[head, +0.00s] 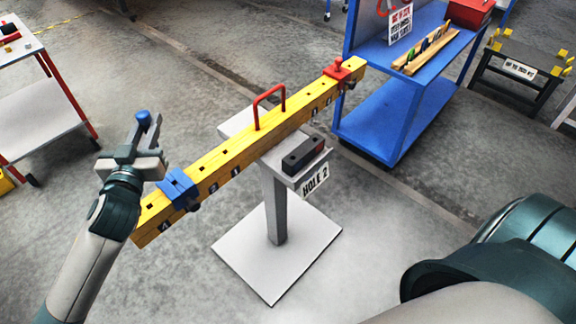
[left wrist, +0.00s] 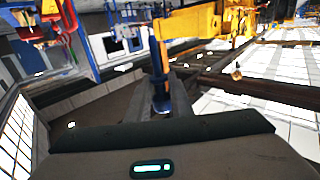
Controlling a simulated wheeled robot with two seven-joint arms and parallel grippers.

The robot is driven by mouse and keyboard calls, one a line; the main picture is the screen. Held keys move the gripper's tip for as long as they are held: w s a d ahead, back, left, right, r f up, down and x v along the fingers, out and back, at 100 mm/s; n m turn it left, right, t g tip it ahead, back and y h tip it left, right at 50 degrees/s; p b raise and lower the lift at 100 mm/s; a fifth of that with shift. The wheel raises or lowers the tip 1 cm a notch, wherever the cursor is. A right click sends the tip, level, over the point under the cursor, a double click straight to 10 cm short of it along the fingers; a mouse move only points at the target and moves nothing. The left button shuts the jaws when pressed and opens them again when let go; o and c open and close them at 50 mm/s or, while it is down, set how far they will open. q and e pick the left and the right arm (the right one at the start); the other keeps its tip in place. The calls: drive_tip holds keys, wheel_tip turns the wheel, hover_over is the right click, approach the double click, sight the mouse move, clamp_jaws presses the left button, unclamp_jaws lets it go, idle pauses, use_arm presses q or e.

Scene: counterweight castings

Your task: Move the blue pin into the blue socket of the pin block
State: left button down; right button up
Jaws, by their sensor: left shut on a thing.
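The blue pin (head: 143,119) is held in my left gripper (head: 139,142), its rounded blue head showing above the fingers. In the left wrist view a blue part of the pin (left wrist: 161,99) shows between the fingers of my left gripper (left wrist: 163,90). The gripper is shut on the pin, up and to the left of the yellow beam's near end. I cannot tell a blue socket in either view. My right gripper is out of view.
A long yellow beam (head: 223,157) with holes, a blue clamp (head: 179,188), a red clamp (head: 337,70) and a red handle (head: 256,105) rests across a grey stand (head: 273,205). A blue cart (head: 391,115) carries a wooden rack (head: 424,58). A white table (head: 22,55) stands left.

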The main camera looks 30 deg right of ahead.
use_arm(q)
drive_tip(key=s+a+f+n+t+y+b, duration=0.1)
drive_tip(key=s+a+f+n+y+b, duration=0.1)
drive_tip(key=s+a+f+y+b, duration=0.2)
drive_tip(key=s+a+f+n+t+y+b, duration=0.1)
drive_tip(key=s+a+f+n+y+b, duration=0.2)
drive_tip(key=s+a, duration=0.6)
drive_tip(key=a+f+y, duration=0.1)
drive_tip(key=a+f, duration=0.1)
drive_tip(key=a, duration=0.5)
drive_tip(key=shift+s+a+f+b, duration=0.2)
drive_tip(key=shift+s+f+b, duration=0.05)
drive_tip(key=shift+s+b, duration=0.15)
drive_tip(key=shift+a, duration=0.1)
